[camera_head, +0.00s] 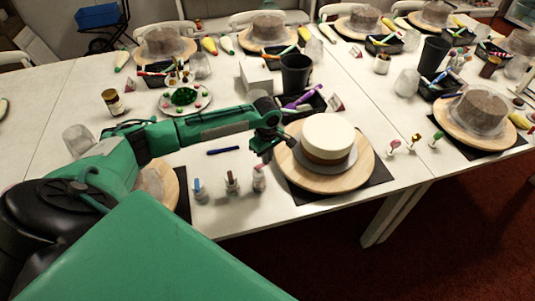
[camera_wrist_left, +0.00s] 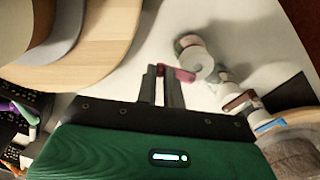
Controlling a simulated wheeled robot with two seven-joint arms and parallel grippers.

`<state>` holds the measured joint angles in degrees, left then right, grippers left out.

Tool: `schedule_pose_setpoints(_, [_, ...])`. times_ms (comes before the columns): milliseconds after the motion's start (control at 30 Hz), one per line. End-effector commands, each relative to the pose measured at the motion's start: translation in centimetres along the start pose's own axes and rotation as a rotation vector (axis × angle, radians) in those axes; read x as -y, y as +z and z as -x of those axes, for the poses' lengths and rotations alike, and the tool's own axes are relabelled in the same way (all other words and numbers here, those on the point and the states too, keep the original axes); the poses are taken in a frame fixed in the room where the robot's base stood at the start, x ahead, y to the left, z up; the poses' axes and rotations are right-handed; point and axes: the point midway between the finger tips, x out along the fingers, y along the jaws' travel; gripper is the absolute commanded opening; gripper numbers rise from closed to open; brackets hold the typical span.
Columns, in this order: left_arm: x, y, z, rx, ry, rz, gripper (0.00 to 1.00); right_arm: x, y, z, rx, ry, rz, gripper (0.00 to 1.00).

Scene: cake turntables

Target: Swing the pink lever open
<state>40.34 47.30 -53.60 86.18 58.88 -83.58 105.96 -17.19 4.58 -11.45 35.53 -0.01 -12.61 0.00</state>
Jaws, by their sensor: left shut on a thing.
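The pink lever (camera_wrist_left: 186,75) shows in the left wrist view as a short pink piece at my left fingertips. My left gripper (camera_wrist_left: 164,72) is shut on it, and the fingers cover part of it. In the head view my left gripper (camera_head: 266,152) is low at the left edge of the wooden turntable (camera_head: 364,167). The turntable bears a cream-and-brown cake (camera_head: 328,140) on a grey board. How the lever joins the turntable is hidden. My right gripper is not in view.
Small bottles (camera_head: 231,182) stand just left of the turntable, near the gripper; one white bottle (camera_wrist_left: 197,58) is close to the lever. A blue pen (camera_head: 224,151) lies behind them. A black cup (camera_head: 296,74) and a tray with purple tools (camera_head: 304,101) stand behind the cake.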

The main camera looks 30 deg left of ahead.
Motion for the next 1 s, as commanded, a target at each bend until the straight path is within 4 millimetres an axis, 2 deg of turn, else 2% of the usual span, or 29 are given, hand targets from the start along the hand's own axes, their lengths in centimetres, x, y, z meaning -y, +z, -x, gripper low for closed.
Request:
schedule_pose_setpoints(33, [0.0, 0.0, 0.5, 0.001, -0.002, 0.019, 0.0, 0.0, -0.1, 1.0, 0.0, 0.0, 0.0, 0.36])
schedule_pose_setpoints(100, [0.1, -0.2, 0.3, 0.0, -0.003, 0.042, 0.0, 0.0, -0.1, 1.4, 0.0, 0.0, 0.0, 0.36])
schedule_pose_setpoints(433, [0.0, -0.2, 0.0, 0.0, -0.001, 0.054, 0.0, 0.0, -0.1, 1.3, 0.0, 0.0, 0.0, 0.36])
schedule_pose_setpoints(467, [0.0, -0.2, 0.0, 0.0, -0.001, 0.054, 0.15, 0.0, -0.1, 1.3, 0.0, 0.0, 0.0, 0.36])
schedule_pose_setpoints(533, [0.0, -0.2, 0.0, 0.0, -0.001, 0.054, 0.28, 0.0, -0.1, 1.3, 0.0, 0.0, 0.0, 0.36])
schedule_pose_setpoints(567, [0.0, -0.2, 0.0, 0.0, -0.001, 0.054, 0.32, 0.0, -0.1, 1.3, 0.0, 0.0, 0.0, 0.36])
schedule_pose_setpoints(867, [0.0, -0.3, 0.2, 0.0, 0.0, 0.054, 0.32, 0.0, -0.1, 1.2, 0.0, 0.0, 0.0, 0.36])
schedule_pose_setpoints(1000, [0.0, -0.3, 1.5, -0.001, 0.001, 0.054, 0.32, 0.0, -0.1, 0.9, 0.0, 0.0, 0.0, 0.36])
